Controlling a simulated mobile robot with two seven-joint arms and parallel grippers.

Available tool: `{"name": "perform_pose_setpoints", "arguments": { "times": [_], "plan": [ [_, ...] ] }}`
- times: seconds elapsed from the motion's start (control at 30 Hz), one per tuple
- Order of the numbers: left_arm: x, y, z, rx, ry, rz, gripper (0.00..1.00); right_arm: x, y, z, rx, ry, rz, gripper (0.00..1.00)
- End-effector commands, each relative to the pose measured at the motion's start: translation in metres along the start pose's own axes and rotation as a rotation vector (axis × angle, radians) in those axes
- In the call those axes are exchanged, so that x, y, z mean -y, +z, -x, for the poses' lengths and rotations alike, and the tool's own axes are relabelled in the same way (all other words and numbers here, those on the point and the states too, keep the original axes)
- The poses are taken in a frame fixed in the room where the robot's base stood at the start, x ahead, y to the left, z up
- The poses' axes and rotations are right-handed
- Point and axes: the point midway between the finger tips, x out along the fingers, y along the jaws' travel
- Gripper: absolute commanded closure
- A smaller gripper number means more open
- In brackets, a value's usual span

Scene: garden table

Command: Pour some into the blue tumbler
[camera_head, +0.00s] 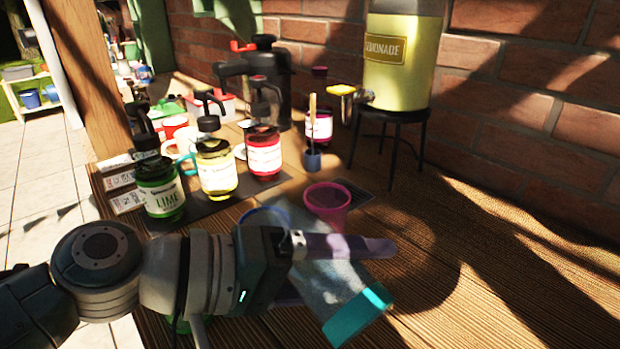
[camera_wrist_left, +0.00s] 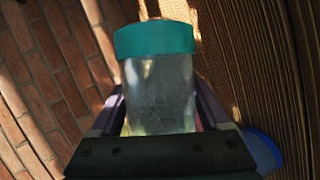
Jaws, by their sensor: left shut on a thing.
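My left gripper (camera_head: 338,262) is shut on a clear container with a broad teal band at one end (camera_head: 358,314). The container is tilted, its teal end toward the lower right in the head view. In the left wrist view the container (camera_wrist_left: 160,95) sits between both fingers, the teal end away from the palm. I cannot tell whether liquid is leaving it. The blue tumbler (camera_head: 281,211) is mostly hidden behind my gripper and the container; part of its rim shows. A blue round shape at the lower right of the left wrist view (camera_wrist_left: 264,150) looks like it. My right gripper is out of view.
A pink cup (camera_head: 327,197) stands just behind the held container. Green, yellow and red syrup bottles (camera_head: 216,168) with pumps stand to the left. A lemonade dispenser (camera_head: 402,60) on a black stand (camera_head: 393,115) is at the back, near the brick wall. The table's right side is clear.

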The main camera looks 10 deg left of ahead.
Motion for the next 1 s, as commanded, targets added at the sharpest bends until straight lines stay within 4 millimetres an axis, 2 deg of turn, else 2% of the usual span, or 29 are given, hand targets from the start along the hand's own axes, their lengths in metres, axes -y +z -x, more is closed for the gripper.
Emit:
{"name": "perform_pose_setpoints", "arguments": {
  "times": [1.0],
  "plan": [
    [-0.012, -0.006, 0.005, 0.039, 0.062, 0.137, 1.0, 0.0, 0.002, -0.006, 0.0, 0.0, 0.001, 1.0]
  ]
}}
